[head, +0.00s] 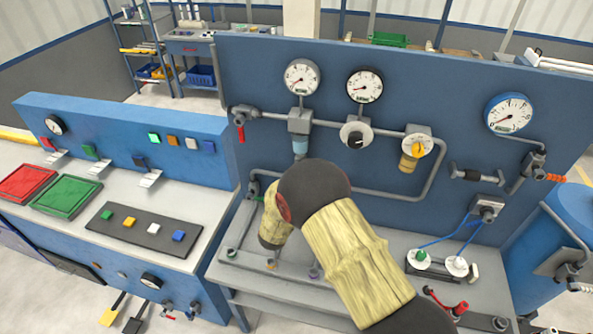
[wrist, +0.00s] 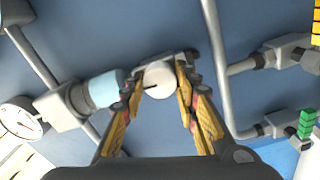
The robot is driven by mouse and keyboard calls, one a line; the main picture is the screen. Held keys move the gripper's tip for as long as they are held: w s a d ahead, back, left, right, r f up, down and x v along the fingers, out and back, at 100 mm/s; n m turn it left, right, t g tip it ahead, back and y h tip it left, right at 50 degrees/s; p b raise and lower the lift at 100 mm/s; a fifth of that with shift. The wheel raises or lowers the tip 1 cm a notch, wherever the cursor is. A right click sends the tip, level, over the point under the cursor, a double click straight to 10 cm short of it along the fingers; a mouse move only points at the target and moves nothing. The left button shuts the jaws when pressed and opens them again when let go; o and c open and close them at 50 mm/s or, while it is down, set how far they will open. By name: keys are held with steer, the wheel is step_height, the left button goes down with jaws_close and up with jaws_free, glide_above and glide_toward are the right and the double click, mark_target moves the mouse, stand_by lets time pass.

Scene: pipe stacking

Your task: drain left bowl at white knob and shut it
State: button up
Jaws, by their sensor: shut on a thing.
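The left bowl (head: 300,147) is light blue and hangs under a grey filter body (head: 300,121) on the pipe of the blue panel. In the wrist view the bowl (wrist: 104,86) lies left of centre, with the white knob (wrist: 160,79) at its end. The knob is round, with a dark mark on its face. My gripper (wrist: 161,82) is shut on the white knob, one yellow finger on each side. In the head view my arm hides the knob and fingers.
A dark knob dial (head: 356,137) and a second unit with an amber bowl (head: 408,163) stand to the right. Gauges (head: 301,77) sit above. A grey pipe (wrist: 222,75) runs close to the right finger in the wrist view. A red-handled valve (head: 240,130) is at left.

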steer(key=shift+a+n, duration=0.1)
steer(key=shift+n, duration=0.4)
steer(key=o, duration=1.2)
steer(key=shift+c, duration=0.2)
steer(key=v, duration=1.2)
